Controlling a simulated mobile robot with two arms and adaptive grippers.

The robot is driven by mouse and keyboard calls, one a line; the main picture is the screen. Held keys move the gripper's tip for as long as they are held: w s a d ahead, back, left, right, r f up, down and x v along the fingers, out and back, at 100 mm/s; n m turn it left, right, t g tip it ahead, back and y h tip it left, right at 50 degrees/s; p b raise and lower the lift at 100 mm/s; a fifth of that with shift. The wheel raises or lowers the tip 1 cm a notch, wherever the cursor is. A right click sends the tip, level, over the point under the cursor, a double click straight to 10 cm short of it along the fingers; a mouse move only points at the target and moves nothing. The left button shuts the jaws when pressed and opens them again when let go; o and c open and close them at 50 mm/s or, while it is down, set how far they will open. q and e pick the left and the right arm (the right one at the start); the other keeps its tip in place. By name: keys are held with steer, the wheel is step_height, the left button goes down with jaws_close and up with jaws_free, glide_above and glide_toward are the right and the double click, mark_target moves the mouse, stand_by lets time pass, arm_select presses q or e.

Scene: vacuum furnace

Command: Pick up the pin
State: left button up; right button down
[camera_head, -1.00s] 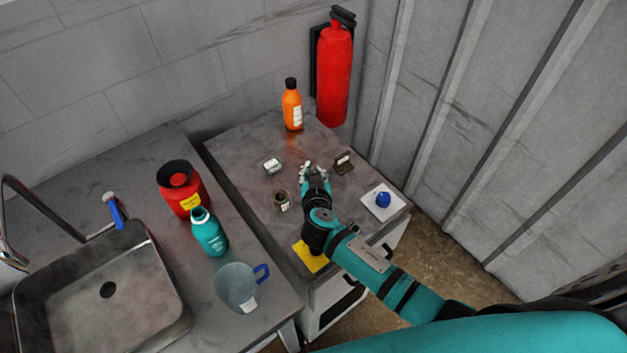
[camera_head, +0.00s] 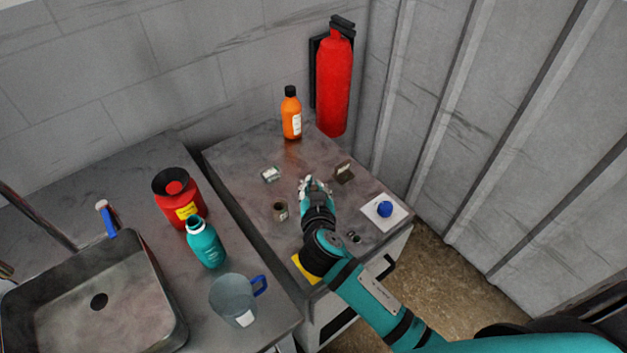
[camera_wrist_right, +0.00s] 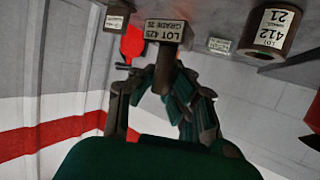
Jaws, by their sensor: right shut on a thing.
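My right gripper (camera_head: 314,184) is over the middle of the grey cabinet top, among the small parts. It also shows in the right wrist view (camera_wrist_right: 155,88), where its fingers are shut on a brown pin (camera_wrist_right: 164,76). The pin has a round stem and a wider head labelled "LOT 425". The stem lies between the fingertips and the head sticks out beyond them. In the head view the pin is too small and covered to make out. I cannot tell whether its head touches the top. My left gripper is not in view.
Close around the gripper are a brown labelled cup (camera_head: 280,211), a small metal block (camera_head: 271,174) and a brown labelled block (camera_head: 344,173). A blue knob (camera_head: 384,209) is on a white plate at right. An orange bottle (camera_head: 291,115) stands behind.

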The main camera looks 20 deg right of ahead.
steer(key=s+a+b, duration=0.1)
steer(key=s, duration=0.5)
steer(key=s+a+b, duration=0.1)
steer(key=s, duration=0.2)
steer(key=shift+s+a+r+b, duration=0.2)
steer(key=shift+a+r+b, duration=0.1)
steer(key=shift+b, duration=0.05)
steer(key=shift+s+a+r, duration=0.1)
steer(key=shift+s+r, duration=0.15)
steer(key=shift+s, duration=0.35)
steer(key=c, duration=2)
jaws_free()
steer(key=o, duration=1.6)
